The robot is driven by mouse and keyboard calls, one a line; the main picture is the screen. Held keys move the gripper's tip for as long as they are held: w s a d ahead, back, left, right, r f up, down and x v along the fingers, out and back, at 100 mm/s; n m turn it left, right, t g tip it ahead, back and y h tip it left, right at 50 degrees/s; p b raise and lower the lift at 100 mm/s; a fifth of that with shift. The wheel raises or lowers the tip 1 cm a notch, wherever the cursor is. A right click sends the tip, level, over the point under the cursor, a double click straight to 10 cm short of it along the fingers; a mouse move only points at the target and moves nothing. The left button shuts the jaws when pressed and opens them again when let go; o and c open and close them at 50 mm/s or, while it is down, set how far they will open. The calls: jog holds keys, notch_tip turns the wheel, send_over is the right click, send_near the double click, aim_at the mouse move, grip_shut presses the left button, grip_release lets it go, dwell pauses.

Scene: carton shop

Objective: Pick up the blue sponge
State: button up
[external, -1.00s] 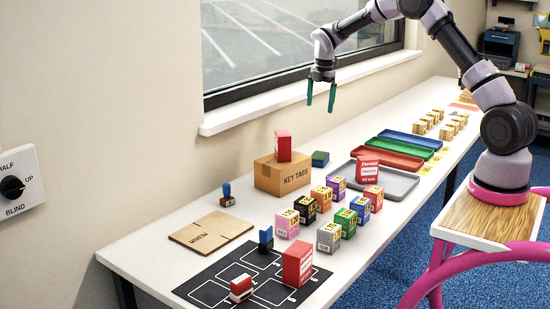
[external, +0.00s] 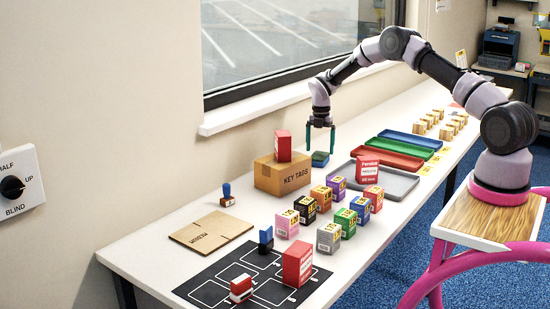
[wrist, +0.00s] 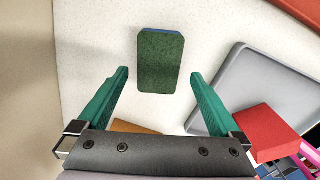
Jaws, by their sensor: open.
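The sponge (external: 320,160) lies flat on the white table behind the grey tray. Its upper face is dark green, and a blue layer shows at its far edge in the wrist view (wrist: 160,62). My gripper (external: 320,152) points down just above it, with the green fingers apart. In the wrist view, the sponge sits ahead of the fingertips (wrist: 160,75), roughly centred between them and not held.
The key tags carton (external: 282,178) with a red box (external: 283,146) on top stands close by on the left. The grey tray (external: 400,184) with a red box is at the right. Several coloured small boxes stand nearer the front. Bare table lies around the sponge.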

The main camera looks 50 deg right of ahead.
aim_at(319, 155)
jog(key=f, duration=0.4)
jog(key=shift+w+d+f, duration=0.15)
jog(key=shift+w, duration=0.05)
jog(key=c, duration=1.2)
